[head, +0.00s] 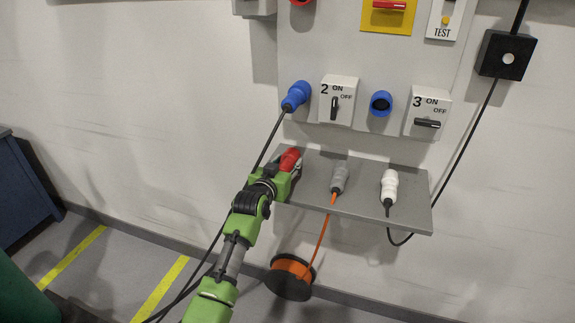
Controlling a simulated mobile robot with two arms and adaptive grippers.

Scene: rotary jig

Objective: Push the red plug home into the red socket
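The red plug (290,157) is at the left end of the grey shelf, with its red end pointing up and away. My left gripper (285,163) is right at it, with a finger showing on each side of the plug. The gripper hides the plug's lower part, so I cannot tell whether the fingers press on it or only surround it. A red round part (302,2), perhaps the red socket, is cut off by the top edge, well above the plug. My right gripper is not in view.
The grey shelf (400,216) also holds a grey plug (339,177) and a white plug (389,186). Above are a blue plug (297,95) with a hanging black cable, a blue socket (381,103), and switches 2 (340,101) and 3 (427,112). An orange cable reel (291,277) is below.

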